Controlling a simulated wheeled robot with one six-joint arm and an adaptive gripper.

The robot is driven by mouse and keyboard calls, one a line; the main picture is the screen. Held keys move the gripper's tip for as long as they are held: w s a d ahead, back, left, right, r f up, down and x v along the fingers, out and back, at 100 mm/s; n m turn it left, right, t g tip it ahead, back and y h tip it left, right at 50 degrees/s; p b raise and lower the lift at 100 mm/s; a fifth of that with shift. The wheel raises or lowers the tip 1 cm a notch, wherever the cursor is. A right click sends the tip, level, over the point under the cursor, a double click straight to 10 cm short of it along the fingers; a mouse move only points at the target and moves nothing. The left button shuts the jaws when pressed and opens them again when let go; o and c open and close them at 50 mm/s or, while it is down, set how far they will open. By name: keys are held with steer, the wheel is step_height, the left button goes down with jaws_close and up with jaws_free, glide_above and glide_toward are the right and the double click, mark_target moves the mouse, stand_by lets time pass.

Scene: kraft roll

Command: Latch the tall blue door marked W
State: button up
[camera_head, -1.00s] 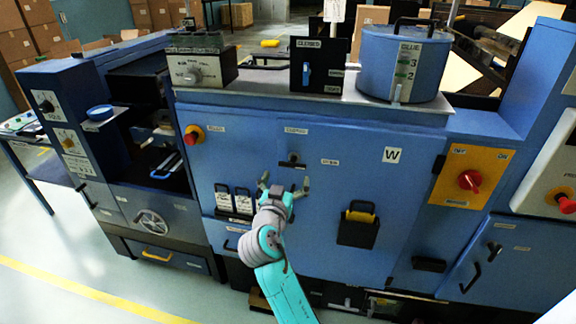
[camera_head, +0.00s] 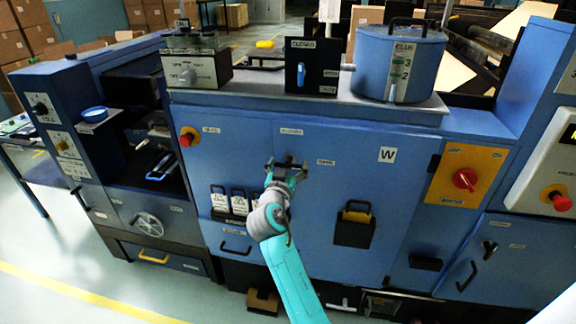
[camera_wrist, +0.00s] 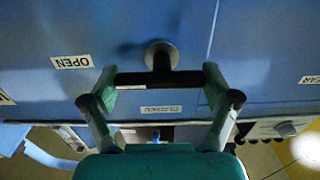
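The tall blue door (camera_head: 335,265) with the white W label (camera_head: 387,155) stands shut or nearly so; I cannot tell whether it is flush. Its latch handle (camera_head: 290,165) is a dark bar on a round hub, also in the wrist view (camera_wrist: 160,78).
A black pocket with a yellow item (camera_head: 355,226) juts from the door at right. Tagged holders (camera_head: 230,202) hang at left. A red rotary switch (camera_head: 465,180) and a red button (camera_head: 189,137) flank the door area. A blue drum (camera_head: 400,60) stands on top.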

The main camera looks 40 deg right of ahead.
steer(key=shift+n, duration=0.3)
steer(key=shift+c, duration=0.3)
steer(key=n, duration=0.3)
steer(key=shift+w+n, duration=0.1)
steer(key=shift+n, duration=0.2)
steer(key=n, duration=0.4)
steer(key=shift+a+n, duration=0.1)
steer(key=shift+n, duration=0.2)
steer(key=n, duration=0.4)
steer(key=shift+w+n, duration=0.1)
steer(key=shift+n, duration=0.2)
steer(key=shift+a+n, duration=0.1)
steer(key=shift+n, duration=2.1)
steer(key=shift+f, duration=0.1)
steer(key=o, duration=0.9)
